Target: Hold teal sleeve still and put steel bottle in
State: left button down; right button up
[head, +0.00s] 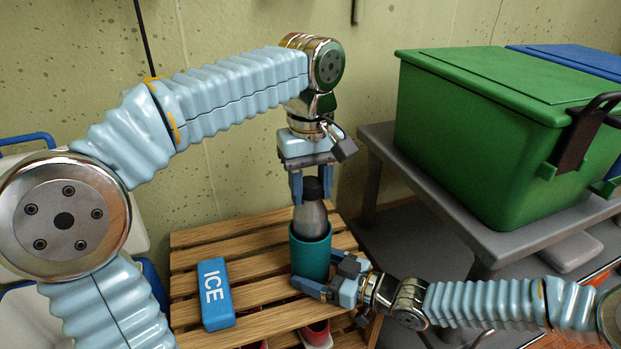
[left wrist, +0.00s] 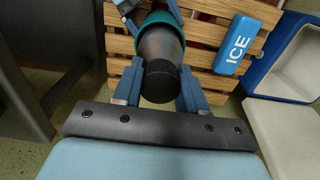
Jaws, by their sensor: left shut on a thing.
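The steel bottle (head: 310,221) is upright, dark cap on top, its lower part inside the mouth of the teal sleeve (head: 310,259). My left gripper (head: 311,188) points down from above and is shut on the bottle near its cap. In the left wrist view the bottle's cap (left wrist: 160,82) lies between the fingers, with the sleeve's rim (left wrist: 158,19) beyond. The sleeve stands upright on the slatted wooden surface. My right gripper (head: 330,281) comes in low from the right, its fingers on either side of the sleeve, shut on it. The bottle's base is hidden in the sleeve.
A blue ice pack (head: 215,294) lies on the wooden slats (head: 235,240) left of the sleeve. A green lidded bin (head: 480,140) stands on a grey table (head: 378,150) at the right. A blue and white cooler (left wrist: 285,80) shows in the left wrist view. Red items show beneath the slats.

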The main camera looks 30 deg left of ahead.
aim_at(310, 204)
pick_arm(q)
jog(key=shift+f, duration=1.8)
jog(key=c, duration=0.5)
grip_release()
jog(key=shift+c, duration=0.2)
jog(key=shift+f, duration=0.1)
notch_tip(310, 204, up, 12)
jog(key=shift+r, duration=0.1)
pick_arm(e)
jog(key=o, duration=0.5)
jog(key=shift+o, duration=0.2)
jog(key=d, duration=0.8)
jog(key=d+r, duration=0.1)
jog(key=d, duration=0.3)
